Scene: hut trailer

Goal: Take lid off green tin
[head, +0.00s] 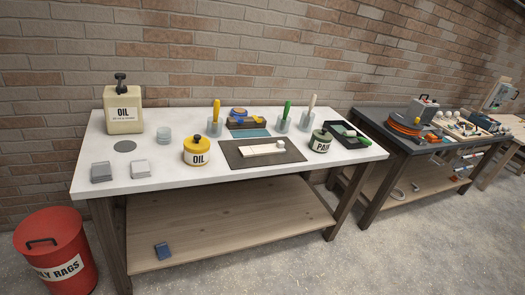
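The green tin (320,145) stands upright on the right part of the white-topped workbench (165,175). It has a pale body with dark lettering that seems to begin "PAI". Its dark green lid (321,134) is on it, with a dark knob on top. The tin stands between the grey mat and a black tray, close to both. My gripper does not show in this view, so its state is hidden.
A yellow-lidded OIL tin (197,152), a cream OIL can (124,110) and a grey mat (238,160) share the bench. A black tray (365,143) lies right of the green tin. A red OILY RAGS bin (57,250) stands at left. The floor in front is clear.

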